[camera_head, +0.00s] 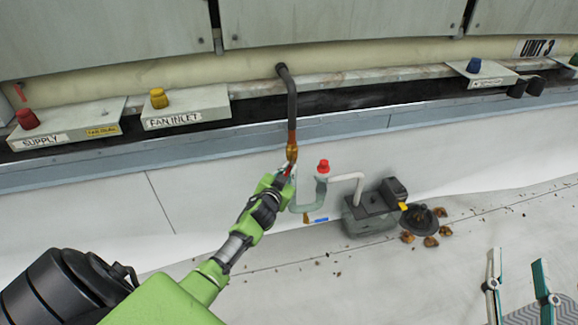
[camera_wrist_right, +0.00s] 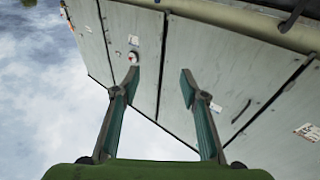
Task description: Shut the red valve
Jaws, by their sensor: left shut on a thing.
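A dark pipe (camera_head: 291,95) comes down from the wall and ends in a brass valve body (camera_head: 292,151). Just below the brass, a small bit of red, the red valve's handle (camera_head: 288,170), shows at the fingertips of my left gripper (camera_head: 283,177). The left gripper is shut on it, and the fingers hide most of the handle, so its angle is unclear. My right gripper (camera_head: 518,262) is open and empty at the lower right of the head view. Its two fingers stand apart in the right wrist view (camera_wrist_right: 160,75), with nothing between them.
A trap pipe with a red cap (camera_head: 323,166) stands just right of the left gripper. A grey pump box (camera_head: 370,214) and a dark drain (camera_head: 419,220) with brown leaves lie further right. Red (camera_head: 27,119), yellow (camera_head: 158,98) and blue (camera_head: 473,65) knobs sit on labelled ledges.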

